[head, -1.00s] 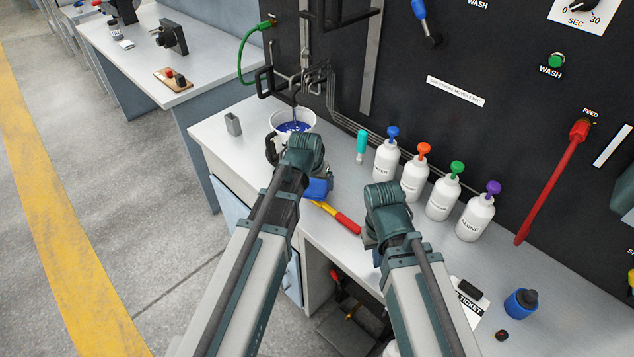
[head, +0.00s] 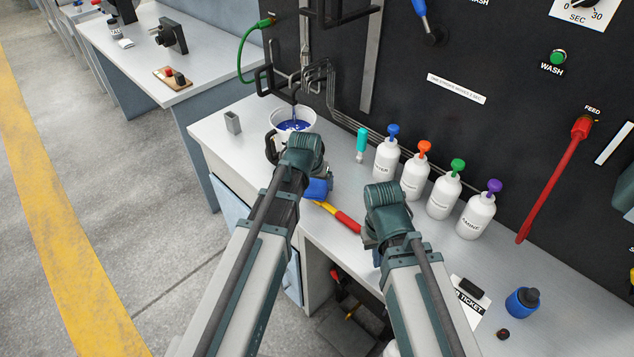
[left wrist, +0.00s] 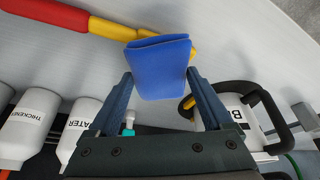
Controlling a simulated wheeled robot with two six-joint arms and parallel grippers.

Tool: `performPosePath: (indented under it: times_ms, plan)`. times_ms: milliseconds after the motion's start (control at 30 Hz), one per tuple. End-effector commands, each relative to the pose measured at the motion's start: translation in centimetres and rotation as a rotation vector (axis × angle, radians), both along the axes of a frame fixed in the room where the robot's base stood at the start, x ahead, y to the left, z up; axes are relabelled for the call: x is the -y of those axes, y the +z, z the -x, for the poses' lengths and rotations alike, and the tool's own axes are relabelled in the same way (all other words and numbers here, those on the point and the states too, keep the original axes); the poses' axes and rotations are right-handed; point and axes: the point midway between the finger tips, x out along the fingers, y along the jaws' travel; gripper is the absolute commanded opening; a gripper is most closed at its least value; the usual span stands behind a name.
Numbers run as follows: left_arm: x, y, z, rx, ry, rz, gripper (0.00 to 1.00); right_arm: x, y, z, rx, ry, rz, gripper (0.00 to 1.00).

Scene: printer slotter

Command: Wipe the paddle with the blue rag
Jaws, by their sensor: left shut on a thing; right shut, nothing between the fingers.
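The blue rag (head: 317,189) is between the fingers of my left gripper (left wrist: 160,76), which is shut on it. In the left wrist view the rag (left wrist: 160,62) covers part of the paddle's yellow section; I cannot tell whether they touch. The paddle (head: 343,218), with a red grip and a yellow section, lies on the bench. Its grip also shows in the left wrist view (left wrist: 55,14).
A white bucket (head: 278,116) with blue liquid stands just beyond my left wrist. Several white bottles (head: 387,160) with coloured tops line the machine panel. A blue jar (head: 521,302) and a ticket (head: 468,305) lie right.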

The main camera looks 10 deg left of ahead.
Motion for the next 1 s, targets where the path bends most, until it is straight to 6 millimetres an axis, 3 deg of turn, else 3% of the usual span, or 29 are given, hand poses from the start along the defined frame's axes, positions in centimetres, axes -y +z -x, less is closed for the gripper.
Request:
performPosePath:
  times_ms: [767, 1000]
  plan:
    - [0.0, -1.3, 0.0, 0.000, 0.000, 0.000, 0.39, 0.0, -1.3, 0.0, 0.000, 0.000, 0.000, 0.00]
    - [-0.5, -1.3, 1.0, 0.000, 0.001, 0.000, 0.39, 0.0, -1.3, 0.0, 0.000, 0.000, 0.000, 0.00]
